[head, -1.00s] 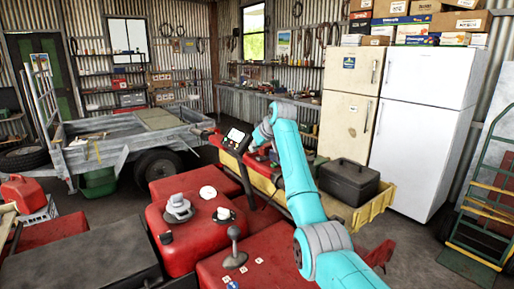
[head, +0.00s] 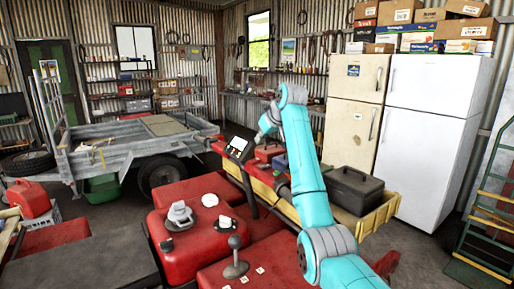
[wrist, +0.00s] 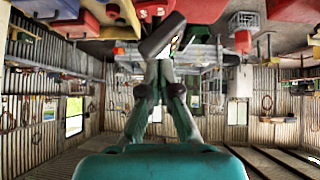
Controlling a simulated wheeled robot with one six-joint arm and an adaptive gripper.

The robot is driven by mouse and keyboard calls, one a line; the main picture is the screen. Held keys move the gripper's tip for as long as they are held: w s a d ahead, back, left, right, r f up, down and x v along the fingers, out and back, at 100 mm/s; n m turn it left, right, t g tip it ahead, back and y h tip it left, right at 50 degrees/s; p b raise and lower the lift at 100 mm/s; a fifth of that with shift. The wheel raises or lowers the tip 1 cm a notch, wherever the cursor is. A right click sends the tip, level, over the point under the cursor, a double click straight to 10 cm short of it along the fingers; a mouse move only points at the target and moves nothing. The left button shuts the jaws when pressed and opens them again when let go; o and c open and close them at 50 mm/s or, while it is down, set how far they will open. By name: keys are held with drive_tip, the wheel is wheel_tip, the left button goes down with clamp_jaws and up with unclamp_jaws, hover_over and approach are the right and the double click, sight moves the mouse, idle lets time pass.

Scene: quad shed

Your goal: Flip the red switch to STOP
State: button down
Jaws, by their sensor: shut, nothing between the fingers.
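My gripper (wrist: 163,68) is shut and empty in the wrist view, its fingers meeting close to a dark box-shaped unit (wrist: 162,38). I cannot tell whether they touch it. In the head view, a display (head: 238,143) stands on the upright post of the red quad, just left of my arm's far end. The gripper is too small and dark to make out there. The red switch cannot be told apart in either view, so its position is not readable. A red part (wrist: 243,40) shows right of the fingers in the wrist view, but I cannot tell what it is.
A yellow-sided tray with a dark toolbox (head: 352,188) is to the right. A grey trailer (head: 120,145) stands left; two fridges (head: 428,125) stand right.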

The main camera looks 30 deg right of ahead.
drive_tip(key=shift+v, duration=2.05)
drive_tip(key=shift+s+d+r+h, duration=0.1)
drive_tip(key=shift+d+h, duration=0.3)
drive_tip(key=shift+d, duration=0.1)
hover_over(256, 158)
drive_tip(key=s, duration=0.3)
drive_tip(key=f, duration=0.7)
drive_tip(key=shift+w+a+f, duration=0.15)
drive_tip(key=shift+w+a, duration=0.05)
drive_tip(key=shift+a, duration=0.2)
drive_tip(key=shift+s+d+f, duration=0.1)
drive_tip(key=shift+d+f, duration=0.05)
drive_tip(key=shift+f, duration=0.45)
drive_tip(key=shift+d+f, duration=0.1)
drive_tip(key=shift+f, duration=1.2)
